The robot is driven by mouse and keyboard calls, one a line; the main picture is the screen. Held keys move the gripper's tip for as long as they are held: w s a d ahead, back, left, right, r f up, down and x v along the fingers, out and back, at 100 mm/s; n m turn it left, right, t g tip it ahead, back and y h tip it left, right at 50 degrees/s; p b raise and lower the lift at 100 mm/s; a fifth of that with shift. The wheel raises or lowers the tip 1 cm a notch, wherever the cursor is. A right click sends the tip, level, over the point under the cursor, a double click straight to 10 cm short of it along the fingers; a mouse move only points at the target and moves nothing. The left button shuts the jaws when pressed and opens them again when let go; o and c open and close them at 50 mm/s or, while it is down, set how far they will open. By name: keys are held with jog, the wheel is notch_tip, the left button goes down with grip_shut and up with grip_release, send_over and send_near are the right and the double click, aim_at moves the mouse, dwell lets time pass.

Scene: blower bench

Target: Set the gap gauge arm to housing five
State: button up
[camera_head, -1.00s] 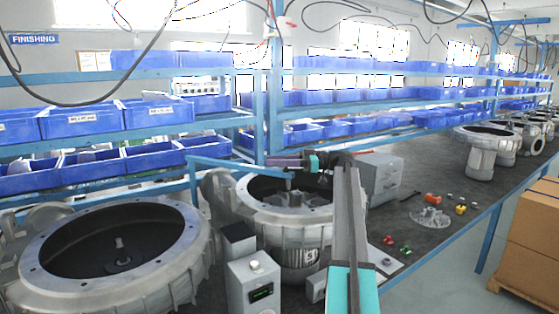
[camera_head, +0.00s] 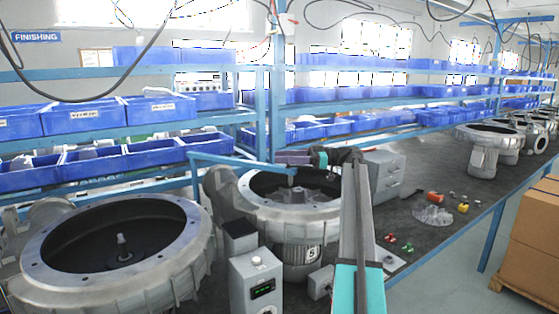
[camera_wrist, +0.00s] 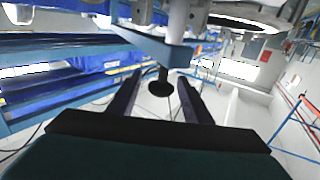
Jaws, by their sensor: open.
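The gap gauge arm (camera_head: 235,162) is a blue bar reaching from a post over the open top of a round grey housing (camera_head: 290,205). A grey rod hangs at its right end. A number plate (camera_head: 313,252) on this housing is too small to read surely. My gripper (camera_head: 280,157) is at the bar's right end, above the housing. In the wrist view, the blue bar (camera_wrist: 150,45) and the rod with a dark round end (camera_wrist: 160,87) show. My gripper's two dark fingers (camera_wrist: 160,77) are apart, on either side of the rod's end; contact cannot be told.
Another large housing (camera_head: 120,245) stands at the left. A grey box with a green display (camera_head: 258,288) stands in front, and a grey cabinet (camera_head: 385,175) behind. Small red and yellow parts (camera_head: 434,197) lie on the bench at right. Shelves of blue bins (camera_head: 95,165) line the back.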

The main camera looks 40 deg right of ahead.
jog(key=shift+b+v, duration=0.3)
jog(key=shift+v, duration=0.7)
jog(key=shift+s+d, duration=0.2)
jog(key=shift+d, duration=0.1)
jog(key=p+v, duration=0.7)
jog(key=p, duration=0.3)
